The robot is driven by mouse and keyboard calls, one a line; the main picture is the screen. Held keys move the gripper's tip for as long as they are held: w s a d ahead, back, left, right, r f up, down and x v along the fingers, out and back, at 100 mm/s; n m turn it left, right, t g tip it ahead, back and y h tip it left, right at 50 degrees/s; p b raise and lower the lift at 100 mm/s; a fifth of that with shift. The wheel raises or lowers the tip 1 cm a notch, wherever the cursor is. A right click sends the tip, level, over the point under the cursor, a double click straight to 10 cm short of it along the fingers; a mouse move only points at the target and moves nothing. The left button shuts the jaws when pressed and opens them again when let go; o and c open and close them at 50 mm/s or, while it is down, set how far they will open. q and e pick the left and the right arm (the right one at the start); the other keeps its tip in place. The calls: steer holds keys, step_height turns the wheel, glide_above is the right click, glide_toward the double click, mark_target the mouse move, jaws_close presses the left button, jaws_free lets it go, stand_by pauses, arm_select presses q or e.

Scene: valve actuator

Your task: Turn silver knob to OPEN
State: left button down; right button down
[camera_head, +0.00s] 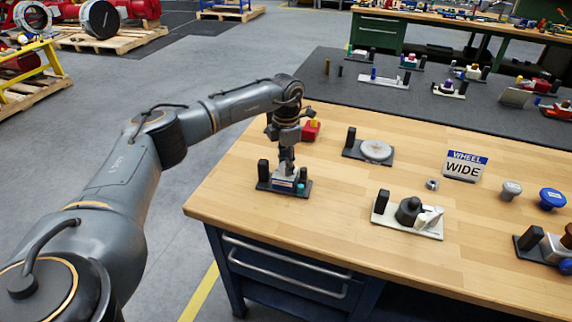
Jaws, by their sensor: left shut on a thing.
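My left arm reaches in from the left, and its gripper (287,168) points down over a small fixture (265,186) at the table's front left. The fixture has a dark base, an upright black post, a grey block with a label and a small teal part. The fingers are shut on a small silver-grey part on top of the block, which looks like the silver knob. The fingers cover most of it, so its turn position cannot be told. No OPEN mark is readable at this size. My right gripper is not in view.
A fixture with a round pale disc (376,151) stands to the right. A white-based fixture (416,228), a metal nut (432,184), a "WHEEL WIDE" sign (465,166), a grey knob (511,190) and a blue knob (552,198) stand further right. A red part (311,130) is behind the gripper.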

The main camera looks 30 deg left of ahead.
arm_select(q)
steer(key=shift+m, duration=1.1)
steer(key=shift+b, duration=0.3)
steer(key=c, duration=1)
jaws_free()
step_height(320, 180, up, 12)
steer(key=shift+r, duration=0.1)
